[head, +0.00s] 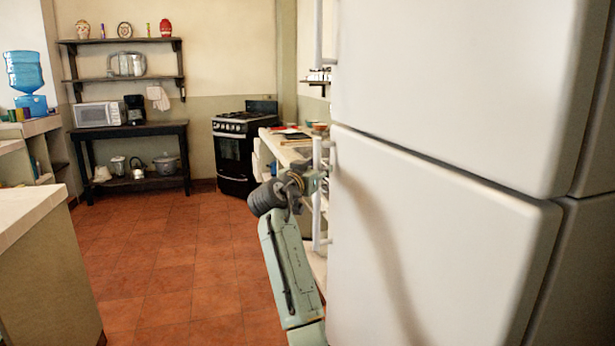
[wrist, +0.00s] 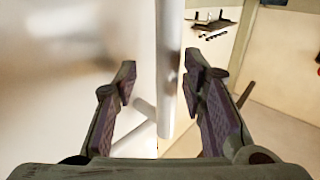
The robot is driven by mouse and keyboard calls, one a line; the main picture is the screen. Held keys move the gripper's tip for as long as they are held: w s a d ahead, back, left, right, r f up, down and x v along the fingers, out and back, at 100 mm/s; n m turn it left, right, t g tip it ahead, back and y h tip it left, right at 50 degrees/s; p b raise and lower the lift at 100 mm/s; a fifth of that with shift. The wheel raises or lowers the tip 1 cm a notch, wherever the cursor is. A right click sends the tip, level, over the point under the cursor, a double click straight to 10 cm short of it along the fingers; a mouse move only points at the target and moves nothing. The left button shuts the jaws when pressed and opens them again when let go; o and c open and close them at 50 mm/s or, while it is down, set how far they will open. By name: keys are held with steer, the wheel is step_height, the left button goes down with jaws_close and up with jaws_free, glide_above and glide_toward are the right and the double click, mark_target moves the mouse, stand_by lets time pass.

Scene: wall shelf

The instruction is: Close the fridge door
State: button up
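The fridge is white, with an upper door (head: 450,80) and a lower door (head: 440,250). A gap shows between the two doors; I cannot tell whether either stands slightly ajar. The lower door has a vertical bar handle (head: 317,220) at its left edge. My gripper (head: 320,178) is at this handle, partly hidden by my arm. In the wrist view, my gripper (wrist: 160,82) is open, with one finger on each side of the handle bar (wrist: 169,50). Visible space remains between the fingers and the bar. The white door surface fills the left of that view.
A counter (head: 285,148) with items on it runs beyond the handle side of the fridge. A black stove (head: 235,150) and a dark table (head: 130,130) stand at the back. Another counter (head: 25,215) is at left. The tiled floor (head: 170,260) between is clear.

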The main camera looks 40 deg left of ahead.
steer(key=v, duration=0.9)
steer(key=shift+s+d, duration=0.15)
steer(key=shift+s, duration=0.15)
